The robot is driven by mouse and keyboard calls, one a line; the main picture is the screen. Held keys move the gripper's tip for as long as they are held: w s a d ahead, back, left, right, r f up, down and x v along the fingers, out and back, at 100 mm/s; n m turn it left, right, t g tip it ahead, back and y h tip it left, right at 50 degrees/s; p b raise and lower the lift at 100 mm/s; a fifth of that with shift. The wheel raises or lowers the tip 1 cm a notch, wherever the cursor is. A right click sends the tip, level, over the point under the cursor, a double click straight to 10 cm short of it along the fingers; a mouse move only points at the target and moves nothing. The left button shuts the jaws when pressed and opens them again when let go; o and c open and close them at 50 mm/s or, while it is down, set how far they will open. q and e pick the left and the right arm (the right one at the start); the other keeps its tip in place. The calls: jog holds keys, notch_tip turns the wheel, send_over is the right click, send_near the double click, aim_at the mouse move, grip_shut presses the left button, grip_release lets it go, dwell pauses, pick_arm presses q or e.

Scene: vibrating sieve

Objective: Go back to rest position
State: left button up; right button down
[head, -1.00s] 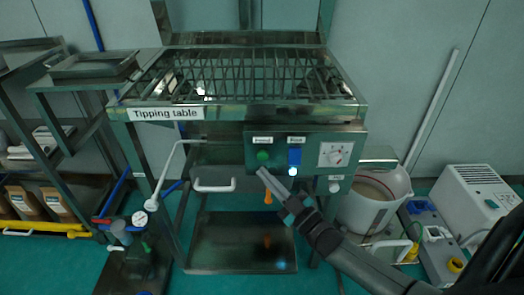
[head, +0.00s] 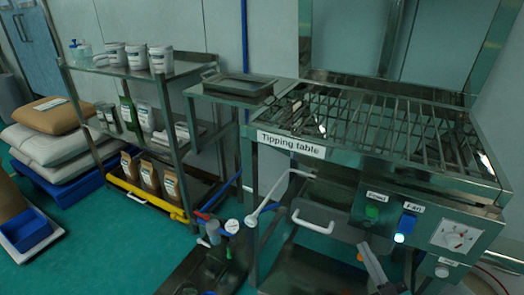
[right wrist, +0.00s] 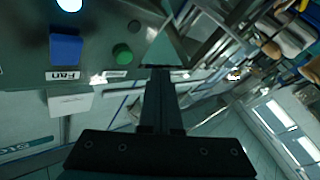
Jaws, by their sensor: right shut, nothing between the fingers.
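My right gripper (head: 371,264) shows at the bottom right of the head view, its fingers together and empty, just below the control panel (head: 383,233) of the tipping table (head: 290,144). In the right wrist view the closed fingers (right wrist: 163,50) point at the panel, near the green button (right wrist: 122,54) and the blue Fan switch (right wrist: 66,47). I cannot tell whether the fingertips touch the panel. The fan switch's round light (head: 399,238) is lit white. My left gripper is not in view.
A shelf rack (head: 178,136) with white tubs and brown bags stands left of the table. A metal tray (head: 238,85) sits on a side stand. A pipe with a gauge (head: 250,221) sticks out at the table's left.

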jog(key=s+f+m+g+h+p, duration=0.15)
jog(key=s+f+g, duration=0.25)
jog(key=f, duration=0.6)
jog(key=s+f+m+g+h+p, duration=0.15)
jog(key=s+f+g, duration=0.3)
jog(key=f, duration=0.55)
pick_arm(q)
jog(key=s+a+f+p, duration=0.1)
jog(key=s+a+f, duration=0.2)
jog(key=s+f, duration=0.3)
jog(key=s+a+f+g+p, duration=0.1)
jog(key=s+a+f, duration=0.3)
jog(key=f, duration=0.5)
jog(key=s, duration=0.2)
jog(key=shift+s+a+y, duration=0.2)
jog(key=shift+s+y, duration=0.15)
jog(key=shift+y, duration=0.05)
pick_arm(e)
jog(key=s+a+f+g, duration=0.1)
jog(key=s+f+g, duration=0.1)
jog(key=s+f, duration=0.2)
jog(key=s+a+f+m+g, duration=0.1)
jog(key=s+f+g, duration=0.2)
jog(key=s, duration=0.8)
jog(key=s+a+f+g+h, duration=0.1)
jog(key=s+f+g, duration=0.2)
jog(key=s+f, duration=0.2)
jog(key=shift+s+a+m, duration=0.25)
jog(key=shift+s+m, duration=0.05)
jog(key=shift+s, duration=0.9)
